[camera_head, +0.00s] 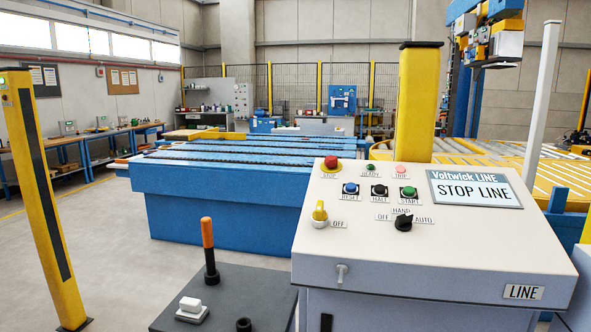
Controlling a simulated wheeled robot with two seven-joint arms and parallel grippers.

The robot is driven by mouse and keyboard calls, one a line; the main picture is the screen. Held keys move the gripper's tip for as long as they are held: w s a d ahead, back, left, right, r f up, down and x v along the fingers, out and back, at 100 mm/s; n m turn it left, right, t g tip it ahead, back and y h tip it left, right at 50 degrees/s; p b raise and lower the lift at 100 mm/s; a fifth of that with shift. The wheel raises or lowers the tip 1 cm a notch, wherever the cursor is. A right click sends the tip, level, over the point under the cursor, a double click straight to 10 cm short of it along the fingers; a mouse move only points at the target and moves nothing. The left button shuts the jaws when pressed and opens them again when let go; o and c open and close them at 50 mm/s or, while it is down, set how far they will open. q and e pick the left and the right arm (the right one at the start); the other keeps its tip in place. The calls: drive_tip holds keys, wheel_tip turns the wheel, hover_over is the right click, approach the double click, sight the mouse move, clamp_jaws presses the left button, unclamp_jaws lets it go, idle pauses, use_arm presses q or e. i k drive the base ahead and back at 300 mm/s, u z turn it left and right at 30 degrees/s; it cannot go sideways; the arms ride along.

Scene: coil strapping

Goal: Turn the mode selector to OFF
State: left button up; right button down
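The mode selector (403,223) is a black rotary knob on the sloped top of the pale LINE control console (440,255), at the right of the view. Labels OFF, HAND and AUTO stand to its left, above it and to its right. Its grip seems to lean toward AUTO, but it is too small to be sure. A yellow rotary switch (320,214) with its own OFF label sits to its left. The screen (474,189) reads STOP LINE. Neither of my grippers is in view.
Above the selector are blue, black and green buttons (379,191) and a red stop button (332,163). A dark box (245,290) with an orange-topped lever (208,240) stands left of the console. Yellow posts (45,190) and a blue conveyor (215,200) stand beyond.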

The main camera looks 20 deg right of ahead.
sight(404, 223)
drive_tip(key=k, duration=0.4)
drive_tip(key=z, duration=0.45)
drive_tip(key=i, duration=0.35)
drive_tip(key=z, duration=1.15)
